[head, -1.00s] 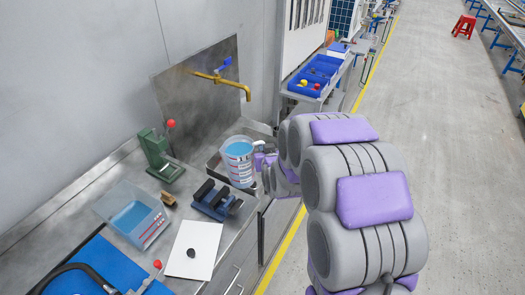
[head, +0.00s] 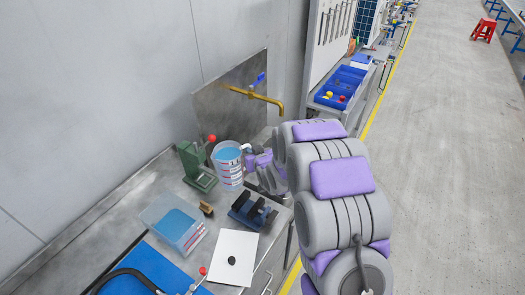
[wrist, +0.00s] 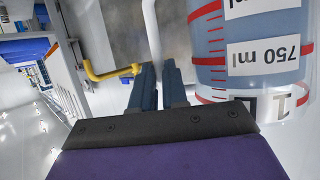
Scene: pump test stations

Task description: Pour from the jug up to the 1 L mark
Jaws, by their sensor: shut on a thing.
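The clear jug (head: 229,168) has red marks, white labels and blue liquid inside. It looks upright in the head view. In the wrist view the jug (wrist: 262,50) shows a "750 ml" label upside down. My gripper (wrist: 158,72) is shut on the jug's white handle (wrist: 152,30); in the head view my gripper (head: 250,160) is at the jug's right side, partly hidden by my arm. A clear rectangular container (head: 175,228) with blue liquid and red markings stands on the bench, left of and nearer than the jug. No liquid stream shows.
A green press (head: 196,168) with a red knob stands just left of the jug. A brush (head: 206,208), a dark blue fixture (head: 252,209) and a white sheet (head: 234,257) lie nearer. A brass tap (head: 262,98) sticks out behind. A blue mat (head: 150,270) holds a black hose.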

